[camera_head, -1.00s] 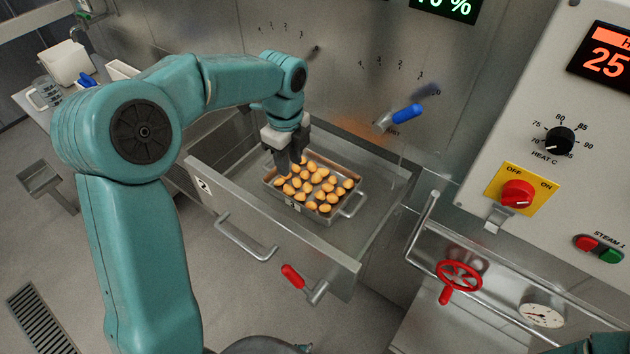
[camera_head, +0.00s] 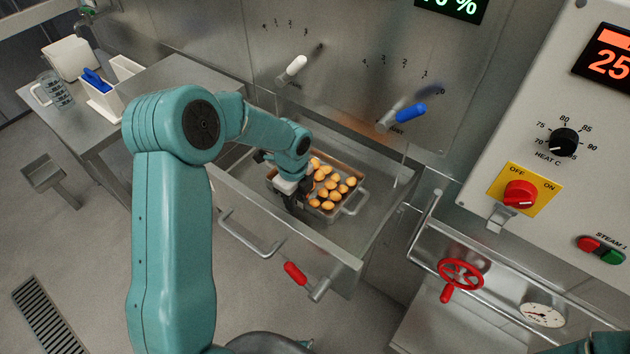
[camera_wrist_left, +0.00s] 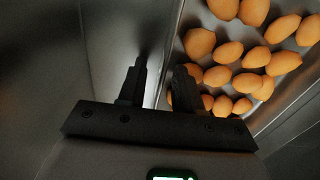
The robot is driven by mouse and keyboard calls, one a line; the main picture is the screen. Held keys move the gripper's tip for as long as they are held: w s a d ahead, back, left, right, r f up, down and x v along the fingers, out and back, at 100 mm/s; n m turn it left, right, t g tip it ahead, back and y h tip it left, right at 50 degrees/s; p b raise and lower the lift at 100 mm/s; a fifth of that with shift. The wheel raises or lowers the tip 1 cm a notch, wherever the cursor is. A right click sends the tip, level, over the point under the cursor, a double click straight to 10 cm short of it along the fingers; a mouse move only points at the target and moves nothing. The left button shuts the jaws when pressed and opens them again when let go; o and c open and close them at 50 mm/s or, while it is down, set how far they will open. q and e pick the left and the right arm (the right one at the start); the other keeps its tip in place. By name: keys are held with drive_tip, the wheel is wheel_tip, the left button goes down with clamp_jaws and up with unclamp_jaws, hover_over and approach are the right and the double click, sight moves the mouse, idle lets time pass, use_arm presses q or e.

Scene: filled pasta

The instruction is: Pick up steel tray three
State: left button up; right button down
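The steel tray (camera_head: 331,217) with several orange-yellow filled pasta pieces (camera_head: 333,185) sits in the open drawer. Its right loop handle (camera_head: 355,205) is clear; its left end and front label are hidden behind my arm. My left gripper (camera_head: 294,203) points down at the tray's front left side. In the left wrist view my two fingers (camera_wrist_left: 160,75) are apart, one on each side of the tray's wall (camera_wrist_left: 184,22); contact is not clear. My right gripper is not in view.
The drawer front (camera_head: 310,240) carries a bar handle (camera_head: 248,235) and a red-gripped lever (camera_head: 296,273). A blue-handled lever (camera_head: 408,114) and a white-handled lever (camera_head: 293,69) stick out from the panel behind. A side table (camera_head: 150,85) stands left.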

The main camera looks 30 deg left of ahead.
use_arm(q)
clamp_jaws()
drive_tip(key=shift+w, duration=0.1)
